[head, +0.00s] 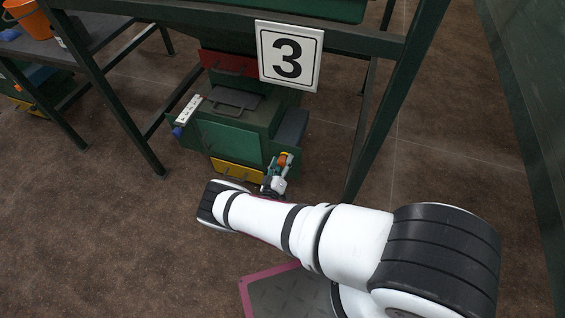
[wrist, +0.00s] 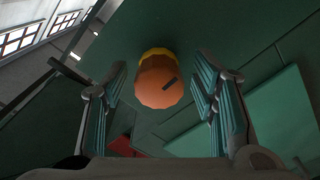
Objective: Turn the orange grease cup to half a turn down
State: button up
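The orange grease cup (wrist: 158,84) shows in the wrist view between my two fingers, with a dark mark on its rounded end and a yellow part behind it. My gripper (wrist: 160,95) is open around the cup, with a visible gap on both sides. In the head view the cup (head: 283,160) is a small orange spot at the right side of the green machine (head: 228,139). My gripper (head: 280,172) is beside it there, and my arm hides part of the area below.
A number 3 sign (head: 290,57) hangs from the green frame above the machine. A frame leg (head: 395,100) stands to the right of the machine. A table with an orange bucket (head: 28,18) is at the far left. The brown floor left of my arm is clear.

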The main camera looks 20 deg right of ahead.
jog(key=v, duration=1.2)
dwell(0.5)
